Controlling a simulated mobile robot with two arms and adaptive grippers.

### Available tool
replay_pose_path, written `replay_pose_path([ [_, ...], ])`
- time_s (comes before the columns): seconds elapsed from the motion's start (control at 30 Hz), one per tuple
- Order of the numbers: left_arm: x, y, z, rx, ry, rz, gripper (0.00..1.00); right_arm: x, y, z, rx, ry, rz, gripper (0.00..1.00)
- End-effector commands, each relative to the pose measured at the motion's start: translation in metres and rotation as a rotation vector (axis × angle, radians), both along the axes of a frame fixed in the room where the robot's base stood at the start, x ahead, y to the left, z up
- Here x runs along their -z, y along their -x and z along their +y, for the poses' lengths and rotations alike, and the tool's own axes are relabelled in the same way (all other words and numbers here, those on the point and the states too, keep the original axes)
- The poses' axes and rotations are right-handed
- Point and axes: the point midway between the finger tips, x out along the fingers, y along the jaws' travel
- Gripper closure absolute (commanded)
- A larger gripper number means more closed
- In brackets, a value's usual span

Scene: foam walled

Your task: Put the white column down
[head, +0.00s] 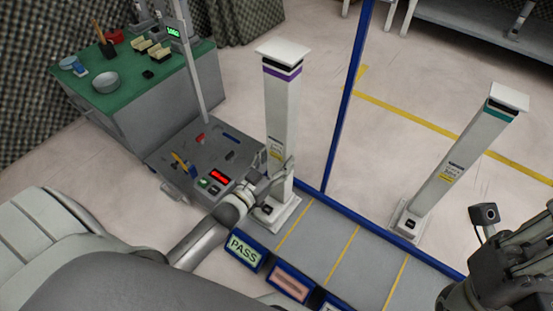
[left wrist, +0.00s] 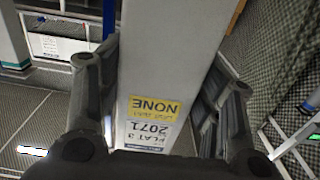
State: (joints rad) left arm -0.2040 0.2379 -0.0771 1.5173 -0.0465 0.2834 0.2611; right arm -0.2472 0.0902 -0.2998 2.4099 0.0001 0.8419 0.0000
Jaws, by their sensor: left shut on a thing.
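The white column (head: 281,112) with a purple band stands upright in the head view, its square foot over the left end of the grey marked strip (head: 318,236), by the PASS sign (head: 243,249). I cannot tell whether the foot touches the strip. My left gripper (head: 280,178) is shut on the column's lower part. In the left wrist view the column (left wrist: 172,45) runs between both fingers, with a yellow and white label facing me. My right gripper (head: 515,258) is at the lower right, away from the column; its jaws are unclear.
A second white column (head: 450,165) with a teal band leans in the picture at the right, beyond the strip's blue edge. A grey panel (head: 205,155) with a red display and tools lies to the left. A green-topped bench (head: 130,85) stands behind it. A blue post (head: 345,105) rises behind the strip.

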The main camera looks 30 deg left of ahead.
Motion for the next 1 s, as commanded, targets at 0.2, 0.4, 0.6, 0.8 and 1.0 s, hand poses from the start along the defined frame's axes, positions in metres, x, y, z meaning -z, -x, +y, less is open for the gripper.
replay_pose_path([
  [0.2, -0.007, -0.002, 0.000, 0.001, 0.001, -0.016, 1.00, -0.001, 0.000, 0.000, 0.000, 0.000, 0.001, 1.00],
  [0.4, 0.001, 0.000, 0.000, 0.000, 0.000, 0.000, 0.27, -0.001, 0.000, 0.000, 0.000, 0.000, -0.002, 1.00],
  [0.6, 0.001, 0.000, 0.000, 0.000, 0.000, 0.000, 0.18, -0.001, 0.000, 0.000, 0.000, 0.001, -0.003, 1.00],
  [0.8, 0.000, 0.000, 0.000, 0.000, 0.000, 0.000, 0.18, -0.002, 0.000, 0.000, 0.000, 0.001, -0.003, 1.00],
  [1.0, -0.002, 0.017, 0.003, 0.000, 0.000, 0.003, 0.18, -0.007, 0.003, -0.001, -0.001, -0.004, -0.004, 1.00],
])
